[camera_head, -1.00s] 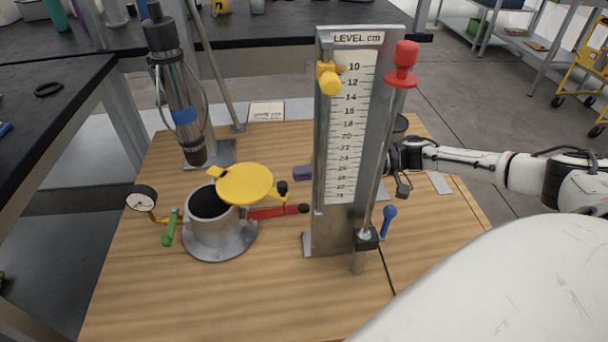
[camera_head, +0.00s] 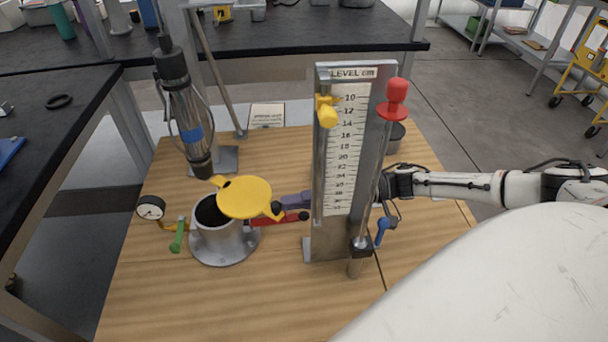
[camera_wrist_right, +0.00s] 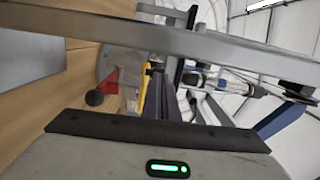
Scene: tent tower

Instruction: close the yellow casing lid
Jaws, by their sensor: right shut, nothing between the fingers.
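The yellow casing lid (camera_head: 244,198) is a round plate at the upper right of the grey casing (camera_head: 225,246). It overlaps part of the dark mouth in the head view, and the mouth's left part is uncovered. In the right wrist view the lid (camera_wrist_right: 149,96) shows as a thin yellow strip. My right arm passes behind the level board, which hides part of the gripper. The purple fingers of my right gripper (camera_head: 286,203) are shut and empty, close to the lid's right edge; contact cannot be told. They also show in the wrist view (camera_wrist_right: 172,90). My left gripper is out of view.
The tall level board (camera_head: 345,160) stands just right of the casing, with a red-knobbed rod (camera_head: 396,98) and a blue handle (camera_head: 382,231). A red lever (camera_head: 275,220), green handle (camera_head: 178,238) and gauge (camera_head: 151,208) flank the casing. The front wooden tabletop is clear.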

